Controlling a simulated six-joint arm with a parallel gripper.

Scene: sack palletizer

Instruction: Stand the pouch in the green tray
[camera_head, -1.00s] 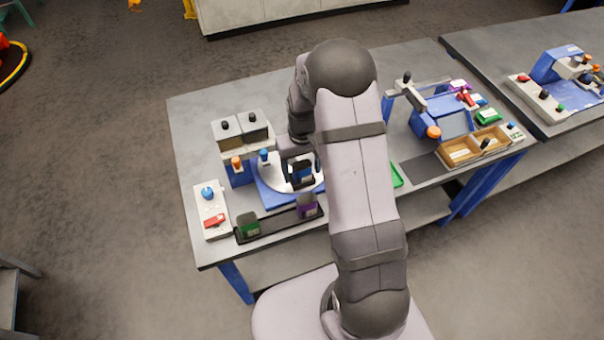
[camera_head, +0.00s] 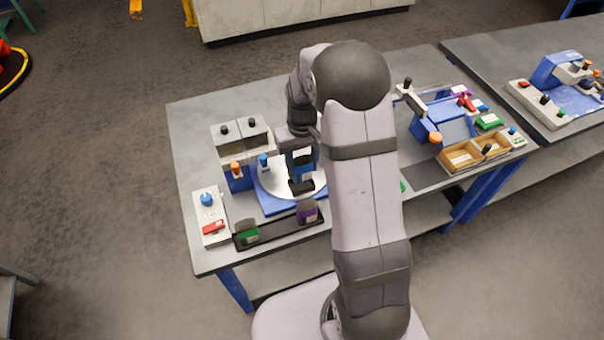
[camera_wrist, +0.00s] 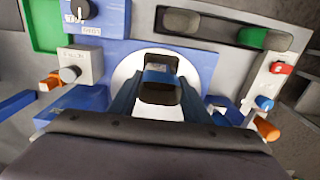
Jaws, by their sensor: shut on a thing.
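My gripper (camera_head: 301,164) is shut on a dark pouch with a blue label (camera_wrist: 160,74), which shows between the two blue fingers in the wrist view. In the head view it is above the white round plate (camera_head: 272,182) on the blue base; the fingers partly hide the pouch.
A black rack (camera_head: 278,230) in front holds a green pouch (camera_head: 248,231) and a purple pouch (camera_head: 307,213). A grey knobbed unit (camera_head: 242,140) stands behind left, and a switch box (camera_head: 210,215) at the left edge. Wooden bins (camera_head: 475,153) and a blue fixture are at right.

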